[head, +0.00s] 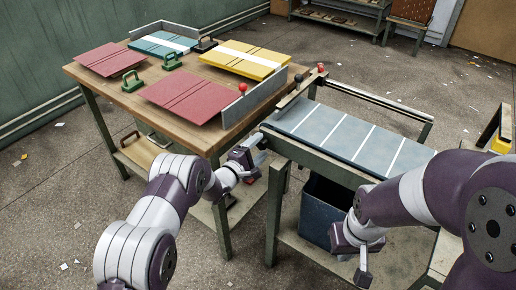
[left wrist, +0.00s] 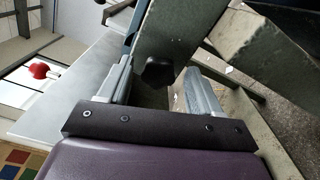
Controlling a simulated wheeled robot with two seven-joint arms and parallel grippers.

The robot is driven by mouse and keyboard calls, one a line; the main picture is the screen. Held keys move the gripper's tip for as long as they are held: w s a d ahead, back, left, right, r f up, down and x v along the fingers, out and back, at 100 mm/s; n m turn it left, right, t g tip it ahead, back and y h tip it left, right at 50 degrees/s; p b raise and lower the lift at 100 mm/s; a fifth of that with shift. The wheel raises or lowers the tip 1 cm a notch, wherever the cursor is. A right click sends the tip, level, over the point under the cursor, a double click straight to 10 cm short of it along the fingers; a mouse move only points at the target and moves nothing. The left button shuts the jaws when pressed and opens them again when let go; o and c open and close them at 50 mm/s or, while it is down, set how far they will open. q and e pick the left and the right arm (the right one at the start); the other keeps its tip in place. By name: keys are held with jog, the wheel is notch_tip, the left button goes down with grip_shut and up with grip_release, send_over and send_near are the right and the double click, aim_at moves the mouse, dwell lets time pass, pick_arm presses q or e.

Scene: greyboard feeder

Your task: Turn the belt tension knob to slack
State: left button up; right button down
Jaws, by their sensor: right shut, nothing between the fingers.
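A dark, lobed knob (left wrist: 158,72) sits on the grey-green frame of the belt table in the left wrist view. My left gripper (left wrist: 160,88) has its two fingers spread, one on each side of the knob, with gaps visible between fingers and knob. In the head view my left gripper (head: 257,150) is at the near left corner of the belt table (head: 345,135), and I cannot make out the knob there. My right gripper (head: 363,272) is shut and empty, hanging low in front of the belt table, beside a blue bin.
The wooden table (head: 80,75) at left holds red boards (head: 190,95), a teal board (head: 160,44), a yellow board (head: 245,58) and green-handled tools. The blue bin (head: 320,205) stands under the belt. Table legs flank my left arm.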

pick_arm(q)
jog(key=p+v, duration=0.1)
jog(key=v, duration=1.1)
jog(key=shift+s+a+p, duration=0.15)
jog(key=shift+s+p, duration=0.15)
jog(key=shift+p, duration=0.05)
